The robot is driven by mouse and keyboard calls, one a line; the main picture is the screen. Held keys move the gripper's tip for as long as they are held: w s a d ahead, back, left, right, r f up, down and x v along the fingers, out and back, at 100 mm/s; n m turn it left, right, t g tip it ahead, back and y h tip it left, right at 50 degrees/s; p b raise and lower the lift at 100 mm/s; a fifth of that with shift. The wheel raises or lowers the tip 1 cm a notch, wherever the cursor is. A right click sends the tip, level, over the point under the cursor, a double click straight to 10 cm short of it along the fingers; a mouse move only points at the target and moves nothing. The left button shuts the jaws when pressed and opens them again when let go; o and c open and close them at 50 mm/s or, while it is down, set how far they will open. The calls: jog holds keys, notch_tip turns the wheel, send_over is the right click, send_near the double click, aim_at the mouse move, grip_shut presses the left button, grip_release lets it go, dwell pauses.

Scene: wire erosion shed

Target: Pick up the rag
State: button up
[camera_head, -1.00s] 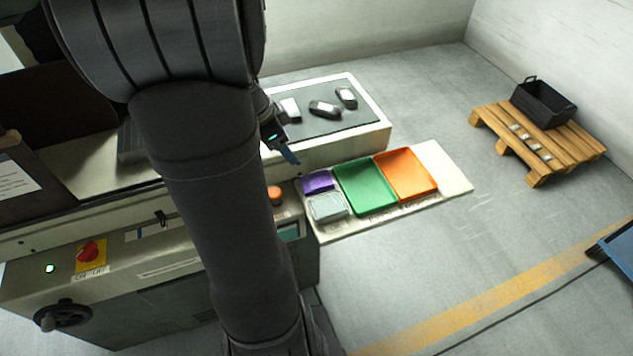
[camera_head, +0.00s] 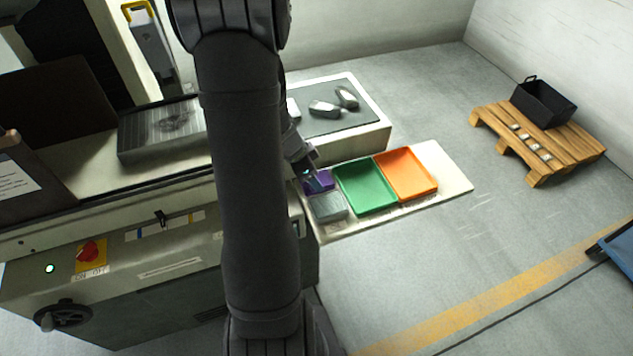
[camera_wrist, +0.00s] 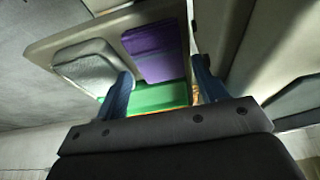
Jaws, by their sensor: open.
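A flat purple piece (camera_head: 325,177) that looks like the folded rag lies on the left end of a pale board (camera_head: 455,172). My gripper (camera_head: 314,184) is over it and partly hides it. In the wrist view the purple rag (camera_wrist: 157,50) shows beyond and between my two blue fingers (camera_wrist: 163,78), which are apart with nothing held between them. The left fingertip is near the gap between the rag and a grey block-like item (camera_wrist: 88,67). I cannot tell how high the fingers are above the rag.
The grey item (camera_head: 328,207) sits close beside the rag. A green tray (camera_head: 365,187) and an orange tray (camera_head: 406,174) lie to the right. The machine table (camera_head: 365,140) with dark-and-silver parts rises behind. Floor to the right is clear up to the pallet (camera_head: 540,143).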

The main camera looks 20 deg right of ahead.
jog(key=shift+x, duration=1.15)
jog(key=shift+f, duration=0.25)
jog(key=c, duration=0.7)
jog(key=shift+c, duration=0.2)
jog(key=shift+r, duration=0.1)
jog(key=shift+r, duration=0.45)
notch_tip(320, 180, up, 3)
jog(key=shift+r, duration=0.2)
jog(key=s+d+r, duration=0.6)
jog(key=s+r, duration=0.1)
jog(key=s, duration=0.3)
